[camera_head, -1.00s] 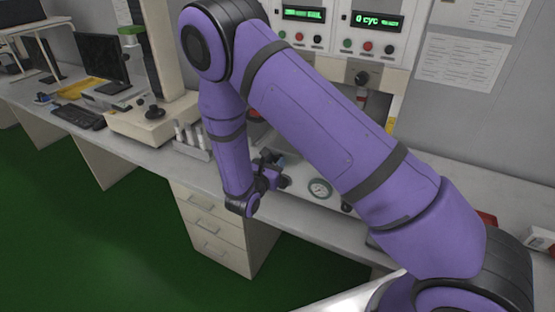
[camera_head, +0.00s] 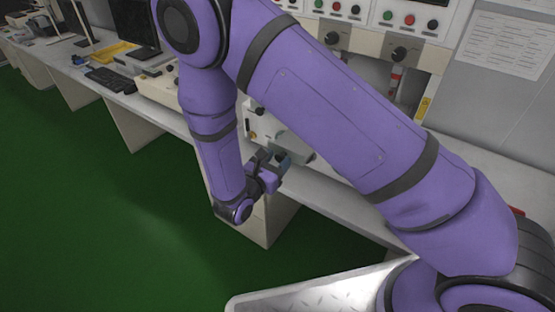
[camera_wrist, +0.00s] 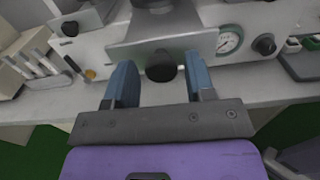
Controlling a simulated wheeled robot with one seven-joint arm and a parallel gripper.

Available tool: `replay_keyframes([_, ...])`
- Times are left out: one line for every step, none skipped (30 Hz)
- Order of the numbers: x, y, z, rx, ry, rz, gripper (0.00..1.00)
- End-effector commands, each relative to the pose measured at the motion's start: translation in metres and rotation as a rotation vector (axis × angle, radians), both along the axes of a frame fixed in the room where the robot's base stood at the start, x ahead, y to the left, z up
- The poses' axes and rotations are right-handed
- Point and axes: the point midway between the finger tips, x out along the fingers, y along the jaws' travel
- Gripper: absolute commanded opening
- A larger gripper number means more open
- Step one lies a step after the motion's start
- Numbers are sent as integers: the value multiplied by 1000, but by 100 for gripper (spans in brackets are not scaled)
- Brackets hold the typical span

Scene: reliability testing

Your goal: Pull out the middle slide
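The middle slide (camera_wrist: 165,43) is a grey metal plate on the front of a pale machine, with a black round knob (camera_wrist: 161,66). It shows in the wrist view, at the upper centre. My gripper (camera_wrist: 160,63) is open, with its blue fingers on either side of the knob in the picture. Narrow gaps show between knob and fingers; depth and contact cannot be told. In the head view my gripper (camera_head: 273,168) is at the bench front, and the middle slide cannot be made out there.
Another metal slide (camera_wrist: 90,17) with a black knob (camera_wrist: 70,28) is at the upper left. A pressure gauge (camera_wrist: 229,39) and a black knob (camera_wrist: 265,44) are to the right. Pale tubes (camera_wrist: 38,66) stand left. Green floor (camera_head: 100,220) is open before the bench.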

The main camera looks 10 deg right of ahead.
Motion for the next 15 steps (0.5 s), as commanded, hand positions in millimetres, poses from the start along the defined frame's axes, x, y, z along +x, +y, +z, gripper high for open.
replay_keyframes([0, 0, 0, 0, 0, 0, 57])
replay_keyframes([0, 0, 0, 0, 0, 0, 57])
replay_keyframes([0, 0, 0, 0, 0, -1, 57])
replay_keyframes([0, 0, 0, 0, 0, -1, 57])
replay_keyframes([0, 0, 0, 0, 0, -1, 57])
replay_keyframes([0, 0, 0, -1, 1, -1, 57])
replay_keyframes([0, 0, 0, -1, 1, -1, 57])
replay_keyframes([0, 0, 0, -1, 1, -1, 57])
replay_keyframes([0, 0, 0, -1, 1, -1, 57])
replay_keyframes([-1, 1, 0, 0, 1, 0, 57])
replay_keyframes([-2, 2, 0, 0, 1, 0, 57])
replay_keyframes([-4, 4, 0, 0, 1, 0, 57])
replay_keyframes([-6, 6, 0, 0, 1, 0, 57])
replay_keyframes([-8, 9, 0, 1, 1, 1, 57])
replay_keyframes([-12, 13, -1, 1, 1, 2, 57])
